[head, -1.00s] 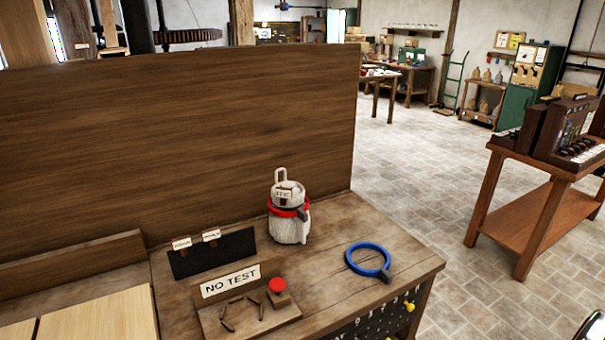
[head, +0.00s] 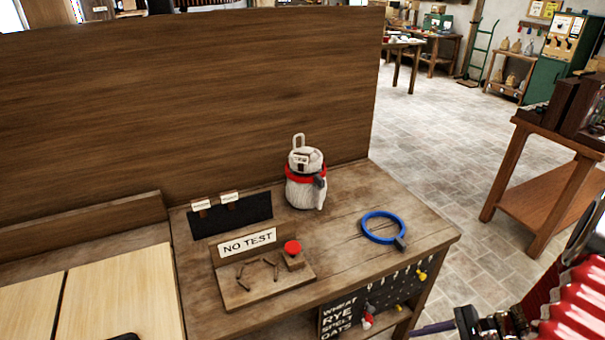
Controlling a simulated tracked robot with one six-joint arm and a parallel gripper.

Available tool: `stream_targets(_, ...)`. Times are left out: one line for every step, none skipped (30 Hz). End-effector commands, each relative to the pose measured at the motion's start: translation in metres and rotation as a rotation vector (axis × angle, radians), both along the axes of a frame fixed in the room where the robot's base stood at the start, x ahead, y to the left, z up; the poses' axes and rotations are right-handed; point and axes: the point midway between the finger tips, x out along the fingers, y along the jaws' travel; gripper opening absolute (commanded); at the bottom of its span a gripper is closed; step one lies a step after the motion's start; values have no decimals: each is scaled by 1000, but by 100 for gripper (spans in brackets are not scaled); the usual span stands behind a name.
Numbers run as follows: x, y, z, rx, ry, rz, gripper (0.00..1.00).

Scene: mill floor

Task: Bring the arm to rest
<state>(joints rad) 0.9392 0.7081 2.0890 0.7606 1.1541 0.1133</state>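Part of what looks like my arm shows at the bottom right edge in the head view, with red ribbed bellows, dark fittings and a thin purple rod. I cannot make out any gripper fingers there, so whether my gripper is open or holds something does not show. The wooden bench (head: 345,262) stands in front of me, left of these arm parts.
A NO TEST sign (head: 247,242) stands on a small wooden board with a red button (head: 292,247). A tall wooden panel (head: 190,110) closes the bench's back. A wooden stand (head: 545,180) is at right. The paved floor (head: 440,130) between is clear.

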Motion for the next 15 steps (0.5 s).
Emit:
stream_targets(-1, 4, 8, -34, -9, 45, 39)
stream_targets(-3, 6, 12, -54, -14, 72, 39)
stream_targets(-4, 9, 18, -81, -21, 106, 39)
stream_targets(-6, 11, 21, -101, -25, 132, 39)
stream_targets(-7, 12, 25, -120, -31, 157, 39)
stream_targets(-8, 15, 30, -146, -39, 192, 39)
stream_targets(-9, 17, 34, -165, -44, 218, 39)
stream_targets(-11, 18, 38, -185, -50, 243, 39)
stream_targets(-12, 20, 43, -212, -58, 277, 39)
stream_targets(-13, 22, 47, -230, -64, 301, 39)
stream_targets(-14, 23, 51, -250, -70, 326, 39)
stream_targets(-15, 26, 56, -275, -78, 358, 39)
stream_targets(-16, 27, 60, -295, -85, 382, 39)
stream_targets(-17, 28, 64, -314, -93, 406, 39)
stream_targets(-18, 30, 69, -340, -102, 438, 39)
